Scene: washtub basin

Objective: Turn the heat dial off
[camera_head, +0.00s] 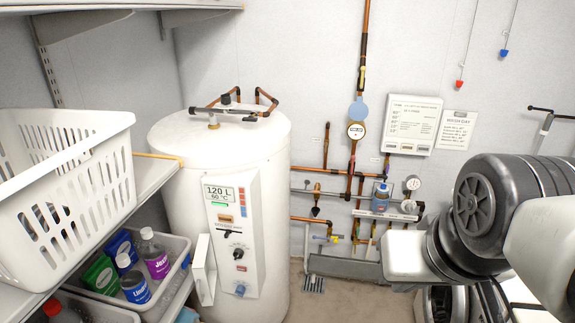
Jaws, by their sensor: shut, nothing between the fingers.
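A white cylindrical water heater (165,200) stands left of centre against the back wall. Its front control panel (250,262) carries a display (218,193) reading 120 L and 60 °C. A small dark dial (238,254) sits on the lower half of the panel, with small markings around it. Its exact pointer setting is too small to read. My arm (490,205) enters from the right, well apart from the heater. My gripper's fingers do not show, so their position relative to the dial is hidden.
A white basket (65,180) stands on a shelf at left, above a tray of bottles (155,255). The shelf edge is near the heater's left side. Copper pipes with gauges (356,131) line the back wall. Some floor (335,300) shows free right of the heater.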

